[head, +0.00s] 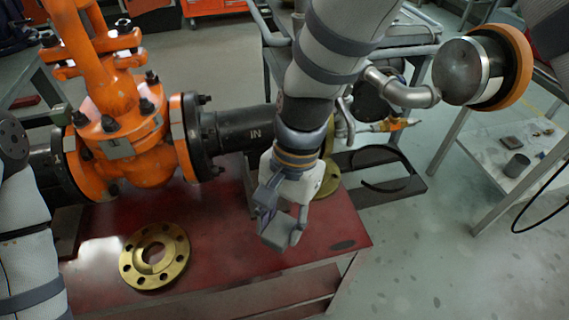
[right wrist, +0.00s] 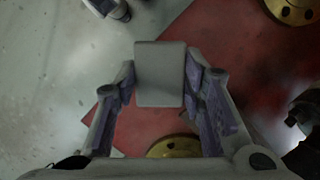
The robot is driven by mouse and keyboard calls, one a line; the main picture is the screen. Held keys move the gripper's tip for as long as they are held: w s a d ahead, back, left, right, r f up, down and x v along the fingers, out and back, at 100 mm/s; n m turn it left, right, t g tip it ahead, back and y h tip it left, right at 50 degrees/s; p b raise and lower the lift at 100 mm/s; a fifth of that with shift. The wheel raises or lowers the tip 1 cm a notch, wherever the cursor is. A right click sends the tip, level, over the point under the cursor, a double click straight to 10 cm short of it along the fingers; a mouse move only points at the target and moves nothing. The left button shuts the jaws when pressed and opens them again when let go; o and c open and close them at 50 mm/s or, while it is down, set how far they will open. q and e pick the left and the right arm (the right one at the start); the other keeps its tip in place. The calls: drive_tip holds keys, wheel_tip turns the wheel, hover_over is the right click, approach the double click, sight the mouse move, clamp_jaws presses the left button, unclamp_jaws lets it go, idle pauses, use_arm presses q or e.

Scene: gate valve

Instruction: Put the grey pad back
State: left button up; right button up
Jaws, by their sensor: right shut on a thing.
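The grey pad (right wrist: 160,75) is a flat, rounded rectangular block. My right gripper (right wrist: 160,88) is shut on it, one finger at each side. In the head view my right gripper (head: 282,212) points down over the right part of the red bench (head: 225,258), with the pad (head: 284,232) at its tips. The pad appears held above the bench top; the exact gap is hard to tell.
An orange gate valve (head: 140,150) with a black pipe (head: 235,128) stands at the bench's back. A brass flange (head: 154,255) lies in front; another (head: 328,178) is partly hidden behind my right gripper. A side table (head: 495,165) at right bears small items.

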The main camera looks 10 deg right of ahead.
drive_tip(key=w+d+f, duration=0.1)
drive_tip(key=f, duration=0.1)
drive_tip(key=w+d+f, duration=0.1)
drive_tip(key=f, duration=0.1)
drive_tip(key=w+d+f+b, duration=0.1)
drive_tip(key=f, duration=0.1)
drive_tip(key=shift+d, duration=0.2)
use_arm(q)
drive_tip(key=shift+s+f+g, duration=0.6)
drive_tip(key=shift+s+f, duration=0.65)
drive_tip(key=shift+s, duration=0.1)
use_arm(e)
drive_tip(key=shift+w+d+f, duration=0.1)
drive_tip(key=shift+d+f, duration=0.05)
drive_tip(key=shift+f, duration=0.75)
drive_tip(key=shift+w+d+f, duration=0.1)
drive_tip(key=shift+f, duration=0.8)
drive_tip(key=shift+f+b, duration=0.2)
drive_tip(key=shift+b, duration=0.1)
drive_tip(key=o, duration=1)
use_arm(q)
drive_tip(key=shift+w+r+t+p, duration=0.3)
drive_tip(key=shift+w+r+p, duration=0.25)
drive_tip(key=shift+w+r, duration=0.05)
use_arm(e)
drive_tip(key=v, duration=1.2)
drive_tip(key=shift+r, duration=0.25)
